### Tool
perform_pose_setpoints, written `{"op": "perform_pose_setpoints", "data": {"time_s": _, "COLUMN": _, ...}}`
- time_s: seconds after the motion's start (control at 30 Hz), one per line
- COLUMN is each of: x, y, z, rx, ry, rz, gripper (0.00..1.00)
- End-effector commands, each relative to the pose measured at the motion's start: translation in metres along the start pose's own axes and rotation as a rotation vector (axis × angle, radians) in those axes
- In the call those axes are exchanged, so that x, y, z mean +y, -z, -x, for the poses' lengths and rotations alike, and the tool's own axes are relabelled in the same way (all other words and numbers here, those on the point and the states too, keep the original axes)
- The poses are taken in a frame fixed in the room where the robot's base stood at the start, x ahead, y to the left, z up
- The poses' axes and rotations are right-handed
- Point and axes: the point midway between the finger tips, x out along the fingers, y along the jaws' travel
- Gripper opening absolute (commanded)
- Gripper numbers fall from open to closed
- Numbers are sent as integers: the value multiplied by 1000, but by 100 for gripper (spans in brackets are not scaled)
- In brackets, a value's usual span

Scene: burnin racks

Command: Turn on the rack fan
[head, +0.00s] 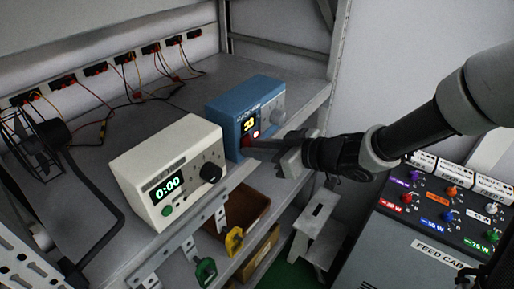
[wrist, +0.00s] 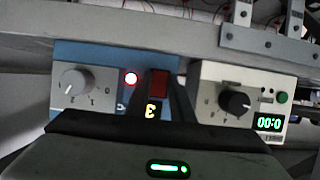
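The rack fan (head: 38,145), dark and caged, stands at the far left of the shelf in the head view. A blue control box (head: 262,92) has a lit display, a grey knob and a glowing red light (wrist: 131,78). A red switch (wrist: 159,84) beside that light shows in the wrist view, where the box is upside down. My gripper (head: 258,147) points at the lower front of the blue box. Its dark fingers (wrist: 171,92) are close to the red switch and hide part of the display. Contact and the gap between the fingers are unclear.
A cream timer box (head: 160,148) reading 0:00 stands left of the blue box. Cables run along the shelf back. A white step stool (head: 318,222) and a feed cabinet (head: 428,243) stand to the right.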

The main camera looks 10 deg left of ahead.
Motion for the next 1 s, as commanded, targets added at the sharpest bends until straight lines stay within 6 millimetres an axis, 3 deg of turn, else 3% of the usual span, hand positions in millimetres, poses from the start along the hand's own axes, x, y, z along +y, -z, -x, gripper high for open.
{"op": "perform_pose_setpoints", "data": {"time_s": 0.03, "x": 0, "y": 0, "z": 0, "rx": 0, "ry": 0, "rz": 0, "gripper": 12}}
{"op": "perform_pose_setpoints", "data": {"time_s": 0.1, "x": 0, "y": 0, "z": 0, "rx": 0, "ry": 0, "rz": 0, "gripper": 0}}
{"op": "perform_pose_setpoints", "data": {"time_s": 0.4, "x": 0, "y": -13, "z": -5, "rx": 140, "ry": 3, "rz": -5, "gripper": 0}}
{"op": "perform_pose_setpoints", "data": {"time_s": 0.6, "x": 0, "y": -11, "z": -4, "rx": 252, "ry": 1, "rz": -3, "gripper": 0}}
{"op": "perform_pose_setpoints", "data": {"time_s": 0.9, "x": 0, "y": -8, "z": -3, "rx": 261, "ry": 0, "rz": -1, "gripper": 0}}
{"op": "perform_pose_setpoints", "data": {"time_s": 0.93, "x": 0, "y": -8, "z": -3, "rx": 261, "ry": 0, "rz": -1, "gripper": 24}}
{"op": "perform_pose_setpoints", "data": {"time_s": 1.0, "x": 0, "y": -8, "z": -3, "rx": 260, "ry": 0, "rz": -1, "gripper": 35}}
